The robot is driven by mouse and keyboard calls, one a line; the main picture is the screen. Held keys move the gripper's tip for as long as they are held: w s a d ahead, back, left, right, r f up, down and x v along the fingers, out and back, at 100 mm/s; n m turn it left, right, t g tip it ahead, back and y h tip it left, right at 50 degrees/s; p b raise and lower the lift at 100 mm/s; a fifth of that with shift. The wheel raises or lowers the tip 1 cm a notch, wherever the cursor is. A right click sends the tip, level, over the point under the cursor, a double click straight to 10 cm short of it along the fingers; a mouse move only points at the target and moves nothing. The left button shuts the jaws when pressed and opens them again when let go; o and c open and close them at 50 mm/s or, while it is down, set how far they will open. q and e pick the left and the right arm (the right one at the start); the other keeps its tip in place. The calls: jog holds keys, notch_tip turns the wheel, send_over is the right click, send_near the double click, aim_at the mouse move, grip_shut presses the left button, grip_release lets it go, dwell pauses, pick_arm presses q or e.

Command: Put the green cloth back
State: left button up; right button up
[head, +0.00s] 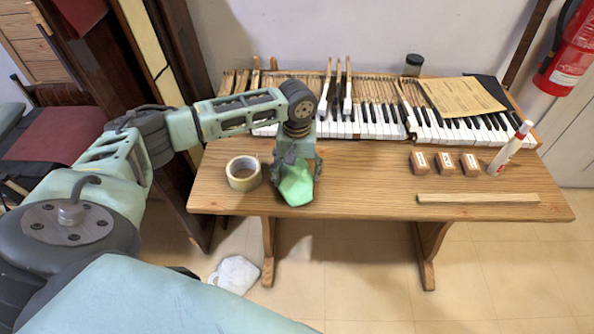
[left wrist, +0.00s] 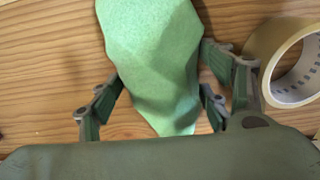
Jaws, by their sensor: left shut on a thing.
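The green cloth (head: 296,184) is a crumpled light green piece at the front left of the wooden table. It also shows in the left wrist view (left wrist: 155,55), hanging between the fingers with the wood grain behind it. My left gripper (head: 297,168) is shut on the cloth, pointing down over the table. In the left wrist view its fingers (left wrist: 158,105) lie on both sides of the cloth. I cannot tell whether the cloth's lower end touches the table. My right gripper is in neither view.
A tape roll (head: 243,173) lies just left of the cloth. The piano keyboard (head: 375,120) runs along the back, with several keys raised. Small wooden blocks (head: 445,163), a white bottle (head: 511,147) and a wooden strip (head: 478,198) are at the right. The table's middle is clear.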

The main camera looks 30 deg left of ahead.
aim_at(297, 168)
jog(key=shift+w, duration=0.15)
pick_arm(q)
jog(key=o, duration=0.6)
jog(key=shift+f, duration=0.1)
jog(key=o, duration=0.4)
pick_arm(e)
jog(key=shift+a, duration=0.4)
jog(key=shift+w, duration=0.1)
pick_arm(q)
notch_tip(297, 168, up, 12)
jog(key=shift+r+b, duration=0.2)
jog(key=shift+b, duration=0.1)
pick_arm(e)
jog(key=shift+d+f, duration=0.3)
pick_arm(q)
jog(key=shift+f, duration=0.1)
